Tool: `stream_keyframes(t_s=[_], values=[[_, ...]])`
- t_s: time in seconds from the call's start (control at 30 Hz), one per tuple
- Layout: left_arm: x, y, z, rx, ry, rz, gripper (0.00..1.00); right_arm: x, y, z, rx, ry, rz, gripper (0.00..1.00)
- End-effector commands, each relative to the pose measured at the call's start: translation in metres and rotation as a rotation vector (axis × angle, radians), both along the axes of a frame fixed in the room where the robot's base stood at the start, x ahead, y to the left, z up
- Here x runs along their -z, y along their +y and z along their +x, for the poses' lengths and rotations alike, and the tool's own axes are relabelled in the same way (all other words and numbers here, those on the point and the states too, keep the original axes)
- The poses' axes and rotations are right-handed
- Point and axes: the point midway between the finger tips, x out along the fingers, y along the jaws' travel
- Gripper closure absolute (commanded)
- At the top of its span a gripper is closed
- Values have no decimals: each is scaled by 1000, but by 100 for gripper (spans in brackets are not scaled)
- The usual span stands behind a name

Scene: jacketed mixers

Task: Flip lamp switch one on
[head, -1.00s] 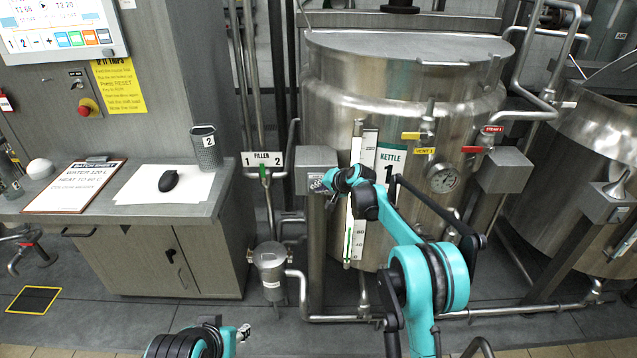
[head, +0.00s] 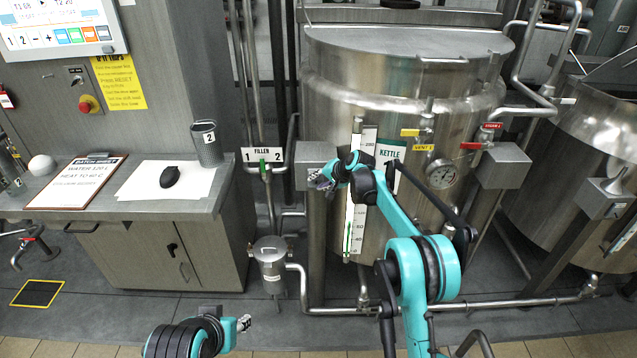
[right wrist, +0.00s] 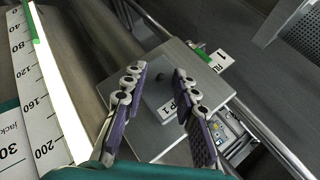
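A grey metal box (head: 316,152) stands on a post at the left front of the kettle. The right wrist view shows its face (right wrist: 185,52), with a white label ending in "P 1" and a small dark stub (right wrist: 164,77) that may be the switch lever. My right gripper (head: 318,181) is at this box. In the right wrist view its two purple-padded fingers (right wrist: 159,72) are apart, one on each side of the stub and label. Contact cannot be told. My left gripper (head: 244,323) is low in the head view, away from the box; its fingers are too small to read.
The kettle (head: 400,75) with its gauge and valves stands close right of the box. A white level scale (right wrist: 40,110) is near the gripper. A filler sign (head: 263,155) and pipes stand to the left. A desk (head: 200,212) is farther left.

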Motion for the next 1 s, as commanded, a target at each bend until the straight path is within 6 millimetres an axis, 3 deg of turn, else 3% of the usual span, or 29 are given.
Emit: stream_keyframes(t_s=[0.27, 0.7, 1.0], values=[[0, 0, 0, 0, 0, 0, 60, -3, -2, -3, -1, 1, 0, 72], [0, 0, 0, 0, 0, 0, 60, -61, -42, -50, 2, 1, 0, 72], [0, 0, 0, 0, 0, 0, 60, -82, -55, -67, -1, 1, 0, 72]])
